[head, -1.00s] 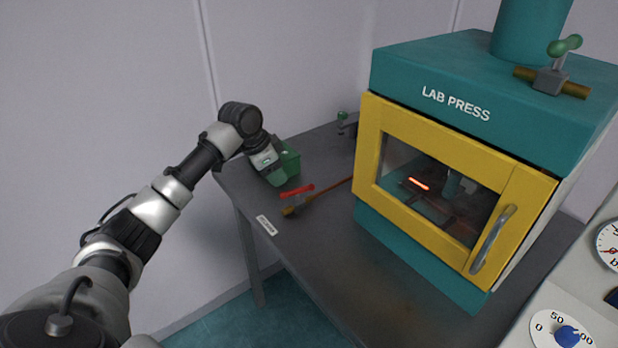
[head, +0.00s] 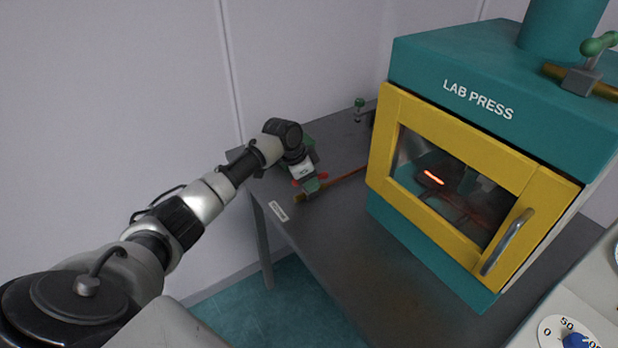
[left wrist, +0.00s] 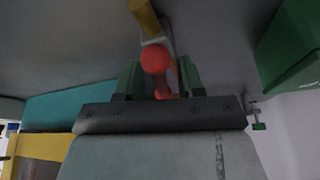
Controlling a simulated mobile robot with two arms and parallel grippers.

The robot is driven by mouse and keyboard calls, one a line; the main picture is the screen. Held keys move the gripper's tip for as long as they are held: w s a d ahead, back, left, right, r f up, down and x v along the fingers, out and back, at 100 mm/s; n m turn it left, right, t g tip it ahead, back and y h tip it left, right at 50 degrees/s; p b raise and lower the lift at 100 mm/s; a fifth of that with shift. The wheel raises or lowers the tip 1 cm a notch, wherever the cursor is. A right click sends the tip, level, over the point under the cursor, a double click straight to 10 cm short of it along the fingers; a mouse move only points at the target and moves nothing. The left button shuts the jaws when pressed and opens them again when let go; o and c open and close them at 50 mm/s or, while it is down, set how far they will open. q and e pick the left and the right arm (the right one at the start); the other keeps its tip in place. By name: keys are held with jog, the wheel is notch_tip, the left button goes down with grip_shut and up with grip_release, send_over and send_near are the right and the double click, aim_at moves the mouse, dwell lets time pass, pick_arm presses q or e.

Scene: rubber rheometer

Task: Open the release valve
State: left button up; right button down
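The valve with the red handle (head: 296,183) sits on a brass pipe (head: 301,197) at the table's left end; my left gripper (head: 312,184) partly hides it in the head view. In the left wrist view the red handle (left wrist: 156,60) has a round end and lies between the two green fingers of my left gripper (left wrist: 160,78). The fingers are open, one on each side of the handle, with a gap showing. The brass pipe (left wrist: 144,15) shows beyond it. My right gripper is not in view.
The lab press (head: 490,95) with its yellow door (head: 450,140) stands right of the valve. A green box (left wrist: 290,50) is close beside the gripper, mostly hidden in the head view. Another green-handled valve (head: 597,45) is on top of the press. The table front (head: 370,260) is clear.

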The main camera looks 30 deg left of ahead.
pick_arm(q)
jog(key=shift+f, duration=0.1)
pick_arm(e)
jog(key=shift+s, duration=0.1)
pick_arm(q)
grip_shut()
jog(key=n+p, duration=0.1)
jog(key=p, duration=0.1)
jog(key=n+y+p, duration=0.1)
jog(key=p, duration=0.1)
jog(key=shift+r, duration=0.3)
jog(key=shift+f+n+p, duration=0.2)
jog(key=shift+n+p, duration=0.15)
jog(key=shift+n, duration=0.15)
jog(key=shift+t, duration=0.3)
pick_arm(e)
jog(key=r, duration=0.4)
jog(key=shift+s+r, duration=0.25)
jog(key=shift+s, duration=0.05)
pick_arm(q)
grip_release()
